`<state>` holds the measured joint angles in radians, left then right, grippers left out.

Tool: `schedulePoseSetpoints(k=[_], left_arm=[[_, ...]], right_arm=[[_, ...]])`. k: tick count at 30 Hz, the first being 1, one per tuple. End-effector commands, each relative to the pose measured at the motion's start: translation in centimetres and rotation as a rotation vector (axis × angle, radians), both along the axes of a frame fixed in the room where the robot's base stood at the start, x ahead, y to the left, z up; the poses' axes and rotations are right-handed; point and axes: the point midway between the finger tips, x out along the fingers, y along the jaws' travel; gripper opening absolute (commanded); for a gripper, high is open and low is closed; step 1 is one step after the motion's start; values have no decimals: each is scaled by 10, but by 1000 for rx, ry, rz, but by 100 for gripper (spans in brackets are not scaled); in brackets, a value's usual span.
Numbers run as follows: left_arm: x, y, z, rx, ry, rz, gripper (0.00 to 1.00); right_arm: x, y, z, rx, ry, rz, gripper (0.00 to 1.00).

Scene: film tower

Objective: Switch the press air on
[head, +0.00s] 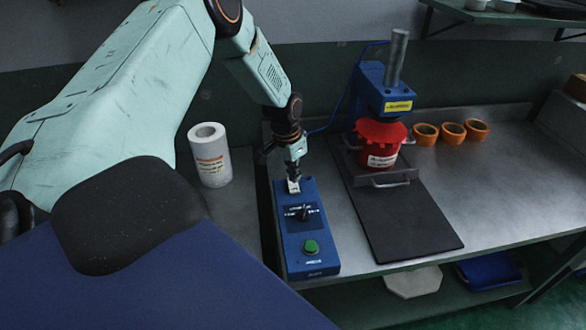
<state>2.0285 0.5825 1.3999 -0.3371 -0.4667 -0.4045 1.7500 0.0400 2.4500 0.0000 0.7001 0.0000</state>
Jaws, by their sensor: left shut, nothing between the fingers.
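A blue control box (321,258) lies on the metal bench in the head view. It carries a black selector knob (304,212) in its middle and a green push button (311,247) at its near end. My left gripper (293,184) is shut and empty, pointing down at the far end of the box. It covers a pale part there, and I cannot tell whether it touches it. The blue press (370,92) stands behind to the right, with a red guard or pot (379,143) under its head. My right gripper is not in view.
A white roll (210,155) stands left of the box. A black mat (408,222) lies in front of the press. Several small orange cups (452,132) stand to the right. A blue hose (336,112) runs behind the box.

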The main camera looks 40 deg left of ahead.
Motion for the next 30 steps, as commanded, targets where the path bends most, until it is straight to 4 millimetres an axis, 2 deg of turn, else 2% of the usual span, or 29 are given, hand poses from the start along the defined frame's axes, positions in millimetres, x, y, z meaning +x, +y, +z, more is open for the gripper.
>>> schedulePoseSetpoints(k=[1,15,30], left_arm=[[0,0,7,0,0,0,0],[0,0,38,0,0,0,0],[0,0,39,0,0,0,0]], right_arm=[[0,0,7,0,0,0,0],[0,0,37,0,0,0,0],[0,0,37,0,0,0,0]])
